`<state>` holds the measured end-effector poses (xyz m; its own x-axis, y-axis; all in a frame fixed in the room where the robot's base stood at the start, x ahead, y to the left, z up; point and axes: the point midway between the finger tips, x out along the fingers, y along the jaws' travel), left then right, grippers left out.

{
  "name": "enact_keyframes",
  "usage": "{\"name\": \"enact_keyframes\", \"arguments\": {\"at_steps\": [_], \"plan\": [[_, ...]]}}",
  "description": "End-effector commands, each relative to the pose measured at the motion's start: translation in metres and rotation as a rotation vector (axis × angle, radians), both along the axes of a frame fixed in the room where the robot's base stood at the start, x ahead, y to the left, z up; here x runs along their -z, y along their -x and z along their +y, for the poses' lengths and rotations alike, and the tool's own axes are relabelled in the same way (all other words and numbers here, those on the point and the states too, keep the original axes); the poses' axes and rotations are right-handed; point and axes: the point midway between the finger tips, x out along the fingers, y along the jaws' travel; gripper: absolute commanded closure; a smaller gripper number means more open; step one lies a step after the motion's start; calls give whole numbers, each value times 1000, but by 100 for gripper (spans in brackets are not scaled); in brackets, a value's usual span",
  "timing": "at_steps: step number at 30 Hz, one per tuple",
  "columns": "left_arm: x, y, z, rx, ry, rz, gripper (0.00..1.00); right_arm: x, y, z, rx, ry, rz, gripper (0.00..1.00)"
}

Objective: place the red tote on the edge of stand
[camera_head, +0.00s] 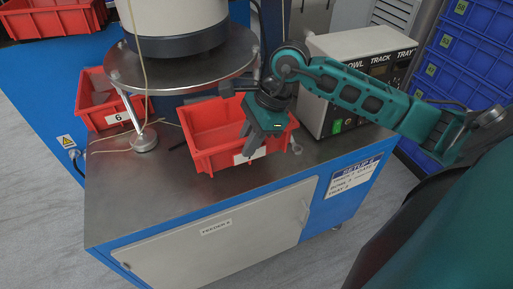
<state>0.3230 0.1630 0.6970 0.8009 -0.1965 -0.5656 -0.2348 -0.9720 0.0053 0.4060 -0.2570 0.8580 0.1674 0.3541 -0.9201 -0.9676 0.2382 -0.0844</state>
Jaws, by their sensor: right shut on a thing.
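A red tote (204,128) with a white label is at the middle of the steel-topped stand (150,205), in front of the round metal plate. It looks upright, its front wall facing the stand's front edge. I cannot tell whether its base touches the steel top. My right gripper (254,142) is shut on the tote's right front rim, near the label. The gripper and wrist hide part of the tote's right side. My left gripper is not in view.
A control box (350,62) is close to the right, with blue crates (468,60) beyond. The stand's front left top is clear.

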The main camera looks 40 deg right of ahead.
Motion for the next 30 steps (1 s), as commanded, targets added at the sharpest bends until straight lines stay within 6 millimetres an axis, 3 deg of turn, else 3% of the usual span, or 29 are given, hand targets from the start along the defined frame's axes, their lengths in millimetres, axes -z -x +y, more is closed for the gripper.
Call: {"name": "enact_keyframes", "arguments": {"at_steps": [3, 11, 16, 27, 28, 30], "plan": [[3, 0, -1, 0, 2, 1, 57, 24, 0, 1, 1, -3, 2, 100], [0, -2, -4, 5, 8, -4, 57, 46, 0, 0, 2, -1, 0, 100], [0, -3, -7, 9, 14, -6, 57, 71, 0, 1, 2, -2, 0, 100], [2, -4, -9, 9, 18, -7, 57, 78, 0, 0, -1, 1, -3, 100], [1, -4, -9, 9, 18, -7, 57, 79, 0, 0, -1, 0, -1, 81], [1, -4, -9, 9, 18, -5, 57, 77, 0, 0, 0, 0, -1, 74]]}}
